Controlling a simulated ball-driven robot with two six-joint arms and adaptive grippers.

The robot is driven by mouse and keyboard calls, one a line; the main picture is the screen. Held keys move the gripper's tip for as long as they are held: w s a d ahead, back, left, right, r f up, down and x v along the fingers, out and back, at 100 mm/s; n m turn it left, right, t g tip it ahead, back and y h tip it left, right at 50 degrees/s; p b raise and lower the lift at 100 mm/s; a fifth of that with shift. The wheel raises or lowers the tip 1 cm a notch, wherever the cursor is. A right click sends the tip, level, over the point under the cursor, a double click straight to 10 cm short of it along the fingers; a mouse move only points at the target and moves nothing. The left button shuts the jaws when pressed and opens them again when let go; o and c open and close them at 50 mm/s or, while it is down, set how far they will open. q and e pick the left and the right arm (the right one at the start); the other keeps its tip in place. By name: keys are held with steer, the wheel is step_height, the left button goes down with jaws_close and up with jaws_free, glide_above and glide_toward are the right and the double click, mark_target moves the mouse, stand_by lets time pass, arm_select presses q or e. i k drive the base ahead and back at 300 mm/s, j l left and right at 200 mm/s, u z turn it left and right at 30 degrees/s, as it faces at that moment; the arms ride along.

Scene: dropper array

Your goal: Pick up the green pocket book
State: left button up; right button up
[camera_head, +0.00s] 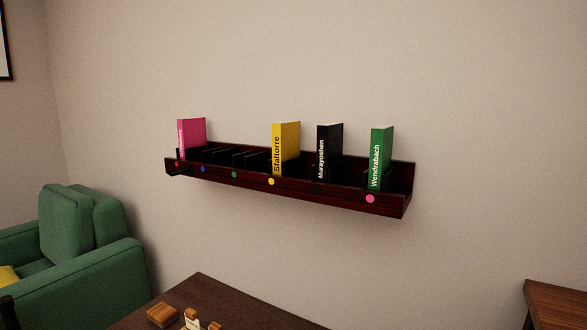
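The green pocket book (380,158) stands upright in the dark wooden wall shelf (330,193), near its right end. Its spine reads "Wendrabach" in white letters. It stands above a pink dot on the shelf's front edge. Its lower end is partly hidden behind the shelf's front lip. Neither of my grippers shows in the head view.
A pink book (191,138), a yellow book (285,148) and a black book (328,151) stand in the same shelf. Below are a dark table (235,304) with small wooden items, a green armchair (95,275) at left and a brown table (556,304) at right.

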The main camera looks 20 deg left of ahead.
mark_target(382, 137)
steer(key=j+u, duration=0.15)
steer(key=j, duration=0.3)
steer(key=i+j+u, duration=0.15)
steer(key=j, duration=0.25)
steer(key=i+j+u, duration=0.15)
steer(key=j, duration=0.25)
